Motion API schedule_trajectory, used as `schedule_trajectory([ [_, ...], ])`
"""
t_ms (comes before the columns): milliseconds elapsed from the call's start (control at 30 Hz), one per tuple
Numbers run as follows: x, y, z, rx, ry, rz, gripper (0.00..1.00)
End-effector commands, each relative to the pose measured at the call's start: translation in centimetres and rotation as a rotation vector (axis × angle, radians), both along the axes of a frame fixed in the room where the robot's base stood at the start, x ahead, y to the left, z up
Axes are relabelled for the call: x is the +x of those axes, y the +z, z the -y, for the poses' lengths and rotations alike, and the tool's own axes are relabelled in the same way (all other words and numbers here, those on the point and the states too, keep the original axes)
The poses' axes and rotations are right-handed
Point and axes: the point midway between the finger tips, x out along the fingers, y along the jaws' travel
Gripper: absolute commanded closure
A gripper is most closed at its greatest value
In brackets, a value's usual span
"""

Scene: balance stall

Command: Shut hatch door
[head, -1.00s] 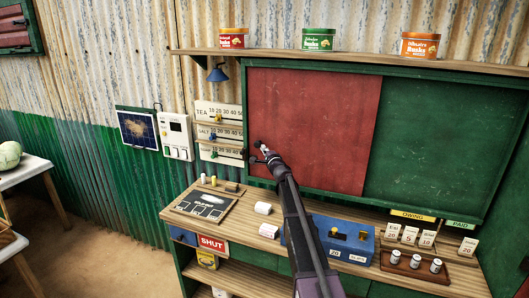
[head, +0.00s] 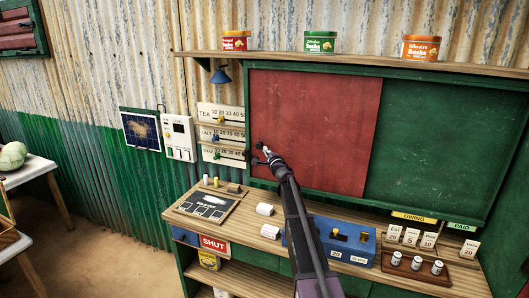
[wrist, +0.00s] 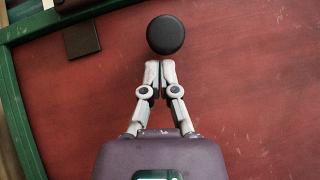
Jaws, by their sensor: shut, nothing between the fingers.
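The red hatch door (head: 325,130) is a flat panel in a green frame and fills the left part of the opening. A dark green panel (head: 435,140) fills the right part. The red door also fills most of the wrist view (wrist: 245,90). A round black knob (wrist: 165,34) stands on it near its left edge. My gripper (head: 264,151) is shut and empty at the door's lower left. In the wrist view its fingertips (wrist: 160,64) are just below the knob; I cannot tell whether they touch it.
A dark square block (wrist: 82,40) sits by the green frame (wrist: 22,100). Below the hatch, the wooden counter (head: 262,222) holds a blue box (head: 305,236), white rolls and a tray of small tins (head: 415,272). A shelf (head: 370,62) with three tubs runs above. A blue lamp (head: 221,76) hangs at left.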

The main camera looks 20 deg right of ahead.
Motion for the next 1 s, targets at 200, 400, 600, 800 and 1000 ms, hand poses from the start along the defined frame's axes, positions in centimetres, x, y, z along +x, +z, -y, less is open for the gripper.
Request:
schedule_trajectory([
  [200, -1.7, -0.8, 2.4, 0.001, -0.007, -0.001, 1.0],
  [400, -5.5, -1.3, 2.7, 0.001, -0.008, -0.001, 1.0],
  [600, -8.7, -1.8, 2.9, 0.001, -0.007, -0.001, 1.0],
  [800, -10.7, -2.1, 3.1, 0.001, -0.007, -0.001, 1.0],
  [1000, -11.4, -2.2, 3.2, 0.001, -0.006, -0.001, 1.0],
])
